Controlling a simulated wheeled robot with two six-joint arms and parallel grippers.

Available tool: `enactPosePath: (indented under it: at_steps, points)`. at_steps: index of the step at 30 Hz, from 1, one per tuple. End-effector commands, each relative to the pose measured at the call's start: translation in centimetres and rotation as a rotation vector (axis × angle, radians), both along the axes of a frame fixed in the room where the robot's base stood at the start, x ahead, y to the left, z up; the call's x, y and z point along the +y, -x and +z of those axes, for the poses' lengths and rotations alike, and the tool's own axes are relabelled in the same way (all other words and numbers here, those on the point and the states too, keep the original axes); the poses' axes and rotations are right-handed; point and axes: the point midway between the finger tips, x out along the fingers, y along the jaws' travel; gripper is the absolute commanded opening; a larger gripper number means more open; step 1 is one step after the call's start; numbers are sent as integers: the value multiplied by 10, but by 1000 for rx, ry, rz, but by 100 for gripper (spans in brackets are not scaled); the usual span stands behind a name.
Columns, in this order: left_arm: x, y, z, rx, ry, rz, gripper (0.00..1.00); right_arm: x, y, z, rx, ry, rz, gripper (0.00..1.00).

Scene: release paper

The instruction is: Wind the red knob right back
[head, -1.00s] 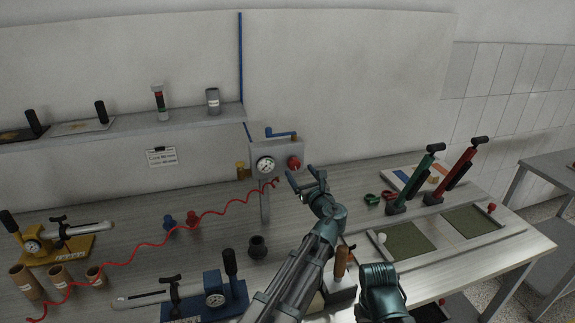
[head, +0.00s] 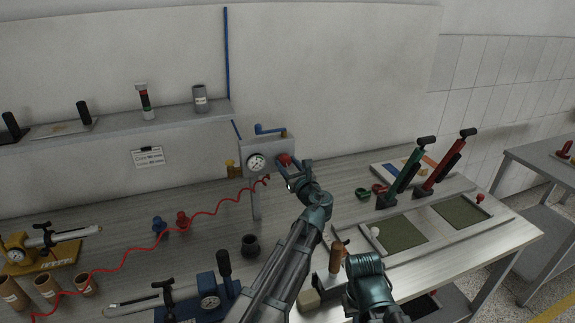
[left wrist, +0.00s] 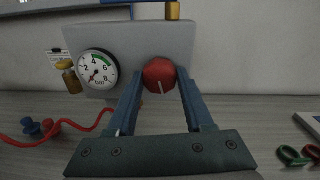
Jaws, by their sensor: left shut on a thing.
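The red knob (head: 284,159) is on the front of a grey box (head: 281,145) standing on a post at the back of the bench. In the left wrist view the knob (left wrist: 159,74) lies between the fingertips, with a short white mark on its lower part. My left gripper (head: 290,170) is shut on the knob; the fingers (left wrist: 159,86) reach to its two sides. A round dial (head: 256,163) sits left of the knob; its face (left wrist: 96,70) has a green arc at the top.
A blue-handled valve (head: 268,129) is on top of the box. A red coiled hose (head: 213,210) runs left across the bench. A black cup (head: 250,245) and a blue device (head: 210,300) stand in front. Green (head: 402,175) and red pumps (head: 443,164) stand at the right.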

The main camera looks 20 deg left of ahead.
Motion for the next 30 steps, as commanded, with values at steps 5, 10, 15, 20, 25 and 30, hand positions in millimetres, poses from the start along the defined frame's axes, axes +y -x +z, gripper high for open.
enactPosePath:
  at_steps: [5, 10, 15, 20, 25, 30]
  points:
    - [0, 0, 0, -4, 6, 1, 0, 0, 0, 0, 0, 0, 0, 0]
    - [0, 0, 0, -33, 48, 1, 0, 0, 0, 1, 0, 0, 0, 0]
    - [0, 0, 1, -95, 142, 0, 0, 0, 0, 3, 0, 0, 0, 0]
    - [0, 1, 1, -176, 262, 1, 0, 0, 0, 5, 0, 0, 0, 0]
    - [0, 1, 1, -267, 396, 1, 0, 0, 0, 7, 0, 0, 0, 0]
    - [1, 1, 1, -358, 531, 1, 0, 0, 0, 9, 0, 0, 0, 0]
